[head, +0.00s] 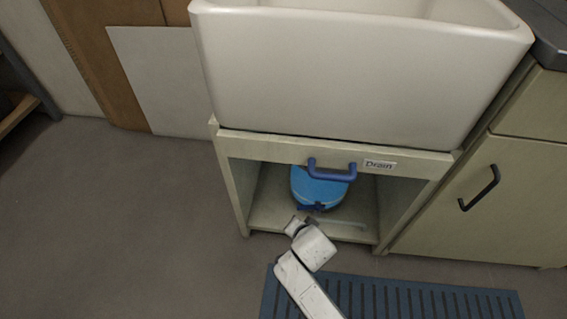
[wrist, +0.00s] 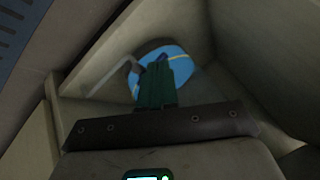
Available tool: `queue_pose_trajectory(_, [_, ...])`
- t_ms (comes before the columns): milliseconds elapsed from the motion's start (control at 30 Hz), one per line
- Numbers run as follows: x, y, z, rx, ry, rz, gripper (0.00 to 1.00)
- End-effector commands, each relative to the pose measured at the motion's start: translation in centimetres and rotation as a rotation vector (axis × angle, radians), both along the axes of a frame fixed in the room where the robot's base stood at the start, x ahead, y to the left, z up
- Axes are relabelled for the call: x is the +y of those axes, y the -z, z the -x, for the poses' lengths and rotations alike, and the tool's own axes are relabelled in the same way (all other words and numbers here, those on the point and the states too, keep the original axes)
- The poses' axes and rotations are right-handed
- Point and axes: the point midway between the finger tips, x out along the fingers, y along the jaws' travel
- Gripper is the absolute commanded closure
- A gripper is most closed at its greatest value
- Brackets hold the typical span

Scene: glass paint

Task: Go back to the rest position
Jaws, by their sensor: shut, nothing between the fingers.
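My gripper (wrist: 165,62) shows in the wrist view as dark green fingers close together, shut and empty. The fingers point into an open cabinet bay (head: 241,185) under the sink. A round blue container (head: 318,187) with a yellow line stands inside the bay; it also shows behind the fingers in the wrist view (wrist: 178,58), partly covered by them. I cannot tell whether the fingertips touch it. In the head view my white arm reaches up from the bottom edge to the bay opening; the fingers are not clear there.
A blue handle (head: 332,174) juts from the rail above the bay, next to a "Drain" label (head: 380,164). A white sink (head: 350,80) sits above. A blue slatted mat (head: 400,299) lies at front right. A closed cabinet (head: 490,205) stands right. The left floor is clear.

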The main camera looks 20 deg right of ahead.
Motion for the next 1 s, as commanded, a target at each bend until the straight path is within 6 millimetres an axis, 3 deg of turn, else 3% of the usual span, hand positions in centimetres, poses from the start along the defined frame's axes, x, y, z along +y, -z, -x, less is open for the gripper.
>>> queue_pose_trajectory(200, [-0.2, 0.0, 0.1, 0.002, -0.001, 0.003, 1.0])
queue_pose_trajectory(333, [-2.3, -0.4, 2.6, 0.063, -0.036, 0.056, 1.0])
queue_pose_trajectory(467, [-5.8, -1.7, 7.8, 0.189, -0.142, 0.144, 1.0])
queue_pose_trajectory(600, [-8.9, -3.9, 14.3, 0.336, -0.314, 0.213, 1.0])
queue_pose_trajectory(800, [-10.8, -7.0, 21.6, 0.467, -0.549, 0.249, 1.0])
queue_pose_trajectory(1000, [-11.6, -10.1, 27.4, 0.544, -0.759, 0.258, 1.0])
